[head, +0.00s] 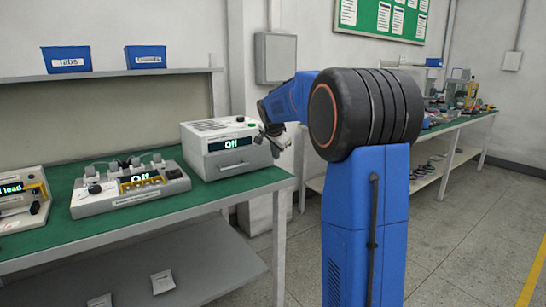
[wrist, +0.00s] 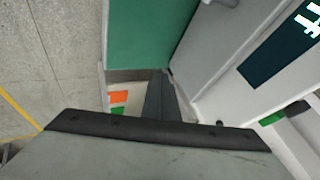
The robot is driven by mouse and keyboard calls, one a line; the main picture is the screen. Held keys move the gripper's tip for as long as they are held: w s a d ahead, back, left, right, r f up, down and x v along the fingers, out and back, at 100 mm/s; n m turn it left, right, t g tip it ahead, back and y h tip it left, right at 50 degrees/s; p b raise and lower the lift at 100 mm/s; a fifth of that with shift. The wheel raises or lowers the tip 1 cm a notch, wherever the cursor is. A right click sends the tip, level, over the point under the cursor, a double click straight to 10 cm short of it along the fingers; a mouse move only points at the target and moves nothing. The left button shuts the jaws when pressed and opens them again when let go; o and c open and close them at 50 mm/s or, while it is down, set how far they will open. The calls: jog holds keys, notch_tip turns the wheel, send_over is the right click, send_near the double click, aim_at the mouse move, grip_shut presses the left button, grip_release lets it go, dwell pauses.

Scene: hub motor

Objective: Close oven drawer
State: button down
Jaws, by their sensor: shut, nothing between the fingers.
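The oven (head: 228,150) is a white box near the right end of the green bench, with a display reading "Off". My gripper (head: 274,143) is shut and empty, beside the oven's upper right front edge. Whether it touches the oven I cannot tell. In the wrist view, part of the oven's display (wrist: 275,50) shows at the right, and my gripper (wrist: 165,97) is at the centre.
The green bench top (head: 118,215) runs left, holding a grey device (head: 130,190) with knobs and another unit (head: 22,203) at the left edge. Two blue bins (head: 66,62) stand on the shelf above. A second bench (head: 455,125) is behind my arm. Floor at right is clear.

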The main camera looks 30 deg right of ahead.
jog(key=v, duration=0.8)
jog(key=shift+s, duration=0.2)
jog(key=s+a+f+n+y, duration=0.15)
jog(key=s+a+n, duration=0.25)
jog(key=s+a, duration=0.45)
jog(key=s+a+f+n+y, duration=0.1)
jog(key=s+a+f+n, duration=0.2)
jog(key=s+a, duration=0.55)
jog(key=s+a+f+n, duration=0.2)
jog(key=s+f, duration=0.3)
jog(key=s, duration=0.3)
jog(key=s+a+f+n+y, duration=0.1)
jog(key=s+a+f+n, duration=0.2)
jog(key=s, duration=0.5)
jog(key=s+a+f+n+g+y, duration=0.1)
jog(key=s+a+f+n, duration=0.2)
jog(key=s+f, duration=0.4)
jog(key=shift+s+n, duration=0.6)
jog(key=shift+s, duration=0.45)
